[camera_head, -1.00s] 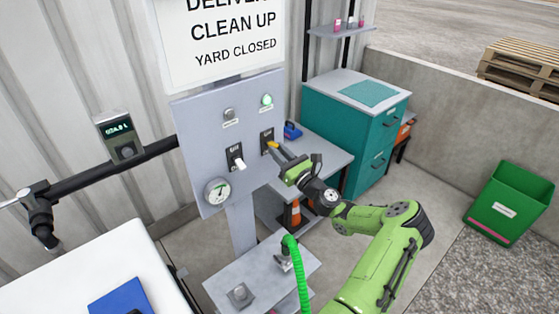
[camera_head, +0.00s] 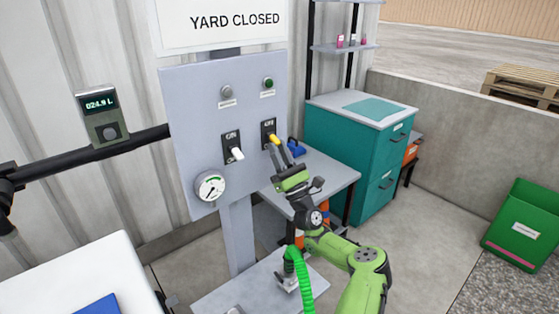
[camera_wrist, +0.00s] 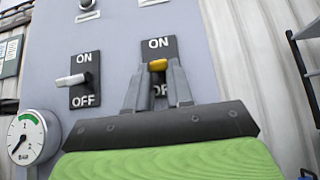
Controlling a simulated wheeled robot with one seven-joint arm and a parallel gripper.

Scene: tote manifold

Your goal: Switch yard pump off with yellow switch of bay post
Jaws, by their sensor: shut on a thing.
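The bay post carries a grey panel (camera_head: 255,180) with two black ON/OFF switch plates. The yellow switch (camera_head: 274,139) is the right one; its yellow tip also shows in the wrist view (camera_wrist: 157,65). My gripper (camera_head: 277,148) is at this switch, with its fingers shut on the lever. ON is readable above it; OFF is partly hidden by my fingers, and the lever's exact tilt is hard to tell. The white switch (camera_head: 236,153) is on the left plate, clear of my gripper. The green lamp (camera_head: 268,83) above the yellow switch is dark.
A pressure gauge (camera_head: 210,186) sits low on the panel, and a grey lamp (camera_head: 227,91) is above the white switch. A meter (camera_head: 100,104) reads 024.9 L. A green hose (camera_head: 298,268) rises below my arm. A teal cabinet (camera_head: 350,150) stands to the right.

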